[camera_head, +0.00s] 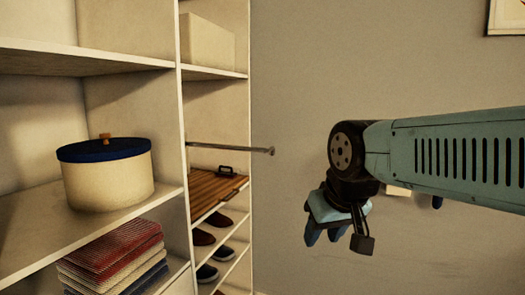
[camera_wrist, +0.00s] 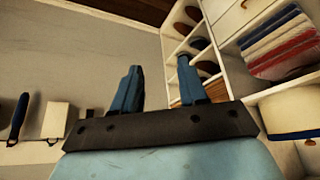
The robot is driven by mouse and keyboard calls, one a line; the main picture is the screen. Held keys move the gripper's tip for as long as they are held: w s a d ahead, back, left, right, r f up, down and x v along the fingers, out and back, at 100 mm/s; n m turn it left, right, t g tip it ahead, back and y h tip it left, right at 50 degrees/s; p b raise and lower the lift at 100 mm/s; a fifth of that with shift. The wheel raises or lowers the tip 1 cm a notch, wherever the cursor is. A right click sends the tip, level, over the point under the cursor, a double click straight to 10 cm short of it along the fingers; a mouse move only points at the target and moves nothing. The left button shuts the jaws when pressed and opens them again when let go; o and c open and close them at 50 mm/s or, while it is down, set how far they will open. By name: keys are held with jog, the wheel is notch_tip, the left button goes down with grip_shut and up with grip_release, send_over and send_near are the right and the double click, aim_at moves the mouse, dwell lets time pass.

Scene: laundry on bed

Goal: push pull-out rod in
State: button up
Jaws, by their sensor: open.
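The pull-out rod (camera_head: 230,147) is a thin grey metal bar with a small round end. In the head view it sticks out to the right from the shelf unit, past its right edge, above a wooden slatted board. My gripper (camera_head: 323,238) is to the right of the rod's end and lower in the picture, apart from it, with its fingers pointing down. In the wrist view my gripper (camera_wrist: 158,68) shows two blue fingers spread apart with nothing between them. I cannot make out the rod in the wrist view.
The white shelf unit (camera_head: 184,215) stands at the left. It holds a cream basket (camera_head: 108,182) with a blue lid, folded towels (camera_head: 112,255), a slatted board (camera_head: 215,190) and several shoes (camera_head: 207,272). The wall right of the shelves is bare up to my arm.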

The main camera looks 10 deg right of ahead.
jog(key=shift+o, duration=0.4)
jog(key=shift+o, duration=0.8)
jog(key=shift+w, duration=0.1)
jog(key=w+a+m+g+y, duration=0.3)
jog(key=w+m+y, duration=0.2)
jog(key=w+m, duration=0.35)
jog(key=m+t+y, duration=0.8)
jog(key=m+y, duration=0.2)
jog(key=m, duration=0.7)
send_near(274, 151)
jog(key=x, duration=1)
jog(key=shift+w+a, duration=0.2)
jog(key=shift+w, duration=0.1)
